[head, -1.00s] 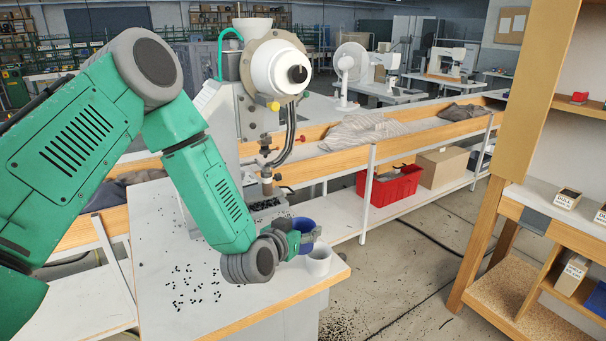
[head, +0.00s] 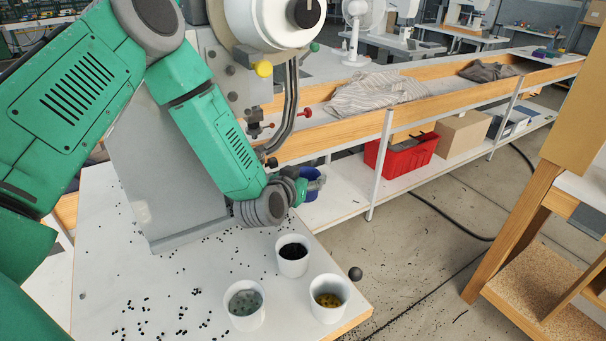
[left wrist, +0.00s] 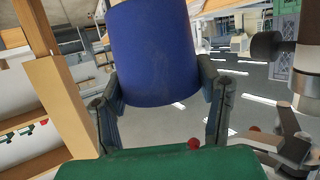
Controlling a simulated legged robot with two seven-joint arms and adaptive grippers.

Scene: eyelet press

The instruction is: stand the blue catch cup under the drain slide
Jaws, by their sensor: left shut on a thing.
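The blue catch cup (head: 314,185) is partly hidden behind my left gripper (head: 304,187) in the head view. My left gripper is shut on it. In the left wrist view the cup (left wrist: 153,50) sits between the two fingers of the gripper (left wrist: 160,80), which touch its sides. In the head view the cup appears beside the press, near the right edge of the white worktable (head: 100,250). The eyelet press (head: 165,175) stands behind my left arm. I cannot make out the drain slide; my arm covers the lower front of the press. My right gripper is not in view.
White cups stand at the table's front right: one with black bits (head: 293,262), one with grey-green bits (head: 245,316), one with yellow bits (head: 327,312). Small black eyelets lie scattered on the tabletop. A red crate (head: 405,156) sits on the shelf behind.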

